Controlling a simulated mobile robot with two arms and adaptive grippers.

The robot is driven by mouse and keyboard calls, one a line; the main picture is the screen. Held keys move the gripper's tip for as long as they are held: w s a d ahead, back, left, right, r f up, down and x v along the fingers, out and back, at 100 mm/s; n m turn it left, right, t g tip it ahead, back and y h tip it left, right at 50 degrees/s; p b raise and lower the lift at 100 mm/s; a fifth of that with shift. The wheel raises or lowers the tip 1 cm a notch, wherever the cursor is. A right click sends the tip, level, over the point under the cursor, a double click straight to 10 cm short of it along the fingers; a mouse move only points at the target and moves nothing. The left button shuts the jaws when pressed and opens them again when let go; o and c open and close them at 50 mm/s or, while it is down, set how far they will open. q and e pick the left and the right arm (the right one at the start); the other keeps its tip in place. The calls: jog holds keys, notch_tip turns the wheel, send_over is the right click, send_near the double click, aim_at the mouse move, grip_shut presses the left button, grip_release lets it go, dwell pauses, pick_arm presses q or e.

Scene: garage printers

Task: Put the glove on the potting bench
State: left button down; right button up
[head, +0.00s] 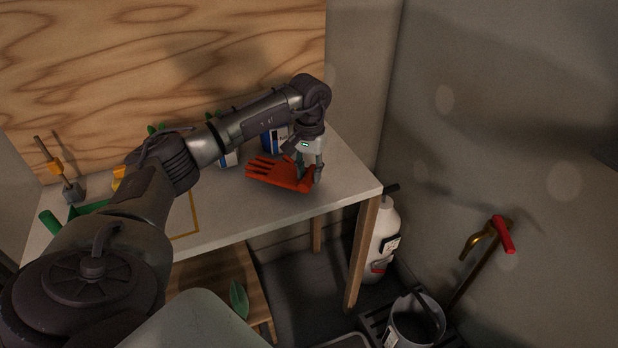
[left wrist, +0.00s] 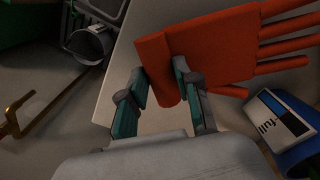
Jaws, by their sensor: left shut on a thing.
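The orange-red glove (head: 277,174) is at the right part of the white-topped potting bench (head: 345,185). My left gripper (head: 309,176) is shut on its cuff end, pointing down from above. In the left wrist view the glove (left wrist: 215,50) fills the top, its fingers pointing right, with the cuff between the two fingers of my left gripper (left wrist: 172,88). The bench top (left wrist: 125,60) shows beneath it. The glove looks at or very close to the bench surface; whether it fully rests there I cannot tell. My right gripper is not in view.
A blue-and-white container (head: 273,140) stands behind the glove; its label shows in the left wrist view (left wrist: 283,115). The bench's right front corner is bare.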

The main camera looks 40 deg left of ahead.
pick_arm(q)
jog(key=shift+f, duration=1.35)
jog(key=shift+f, duration=0.15)
jog(key=c, duration=0.8)
grip_release()
